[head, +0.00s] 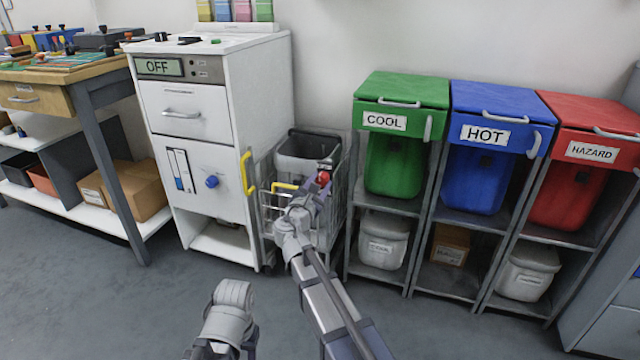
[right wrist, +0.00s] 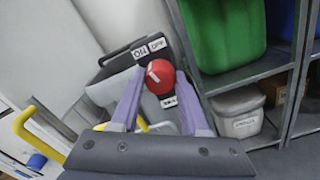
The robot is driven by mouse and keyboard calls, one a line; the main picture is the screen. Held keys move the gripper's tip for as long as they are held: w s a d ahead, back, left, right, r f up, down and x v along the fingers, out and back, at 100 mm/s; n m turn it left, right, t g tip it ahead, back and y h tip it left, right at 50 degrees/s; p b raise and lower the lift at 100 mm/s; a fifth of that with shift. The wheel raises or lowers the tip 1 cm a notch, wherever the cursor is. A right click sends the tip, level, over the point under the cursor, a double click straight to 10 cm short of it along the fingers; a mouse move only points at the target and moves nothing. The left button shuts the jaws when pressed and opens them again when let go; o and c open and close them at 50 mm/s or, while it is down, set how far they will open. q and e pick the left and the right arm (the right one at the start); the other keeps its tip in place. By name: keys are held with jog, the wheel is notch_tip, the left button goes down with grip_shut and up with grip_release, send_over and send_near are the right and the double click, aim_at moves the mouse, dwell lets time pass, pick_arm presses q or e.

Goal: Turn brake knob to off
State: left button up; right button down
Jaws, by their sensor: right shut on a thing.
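The red brake knob (right wrist: 160,77) sits on a dark panel with white labels; it also shows small in the head view (head: 323,176) at the cart's upper right. The ON label (right wrist: 139,52) and OFF label (right wrist: 157,44) are just above it. A white mark on the knob lies toward its upper left, on the ON side. My right gripper (head: 317,188) is shut on the knob, one finger on each side in the right wrist view. A lower label is partly hidden by the knob and finger. My left gripper is outside the frame; only part of that arm shows.
The wire cart (head: 270,212) with a grey bin (head: 308,146) stands between a white cabinet (head: 262,95) and a rack with green (head: 400,91), blue and red bins. The cabinet's yellow handle (head: 247,173) is close to the cart. Floor in front is clear.

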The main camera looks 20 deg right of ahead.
jog(key=m, duration=0.6)
jog(key=shift+m, duration=0.3)
jog(key=m, duration=0.5)
jog(key=shift+m, duration=0.4)
jog(key=shift+c, duration=2)
grip_release()
jog(key=shift+s, duration=0.15)
jog(key=v, duration=0.7)
jog(key=shift+s+a, duration=0.2)
jog(key=shift+s, duration=0.05)
